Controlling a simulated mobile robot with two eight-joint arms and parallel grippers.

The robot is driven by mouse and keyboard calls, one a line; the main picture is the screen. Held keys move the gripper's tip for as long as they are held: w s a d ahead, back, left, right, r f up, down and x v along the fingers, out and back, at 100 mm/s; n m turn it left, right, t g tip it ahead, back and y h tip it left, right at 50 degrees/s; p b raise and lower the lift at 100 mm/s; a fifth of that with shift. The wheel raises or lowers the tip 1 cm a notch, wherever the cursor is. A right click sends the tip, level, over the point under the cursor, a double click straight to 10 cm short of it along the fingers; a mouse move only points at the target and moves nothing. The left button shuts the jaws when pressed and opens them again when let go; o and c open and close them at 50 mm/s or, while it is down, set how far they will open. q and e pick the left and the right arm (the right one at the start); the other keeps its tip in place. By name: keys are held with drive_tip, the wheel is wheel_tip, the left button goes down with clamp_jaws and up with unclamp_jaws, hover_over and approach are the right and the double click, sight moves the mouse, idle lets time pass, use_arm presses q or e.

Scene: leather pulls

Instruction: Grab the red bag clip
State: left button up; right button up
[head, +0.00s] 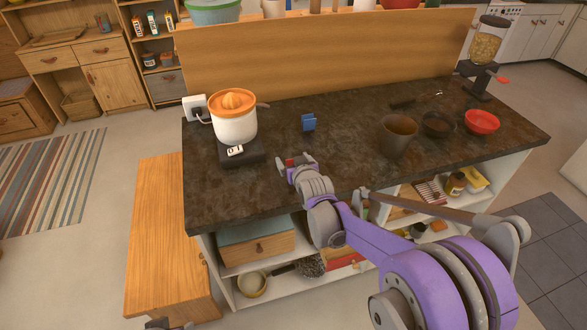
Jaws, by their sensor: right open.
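A small red object, which looks like the red bag clip (292,162), shows on the dark countertop (350,150) near its front left part. My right gripper (295,161) is open, with its fingers on either side of the red clip. The gripper hides part of the clip, and I cannot tell whether the fingers touch it. A small grey part at the bottom edge looks like my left gripper (167,324), mostly cut off, away from the counter.
A brown cup (398,136), a dark bowl (438,124) and a red bowl (482,122) are right. A wooden panel (330,58) rises behind.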

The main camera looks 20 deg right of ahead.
drive_tip(key=c, duration=1.4)
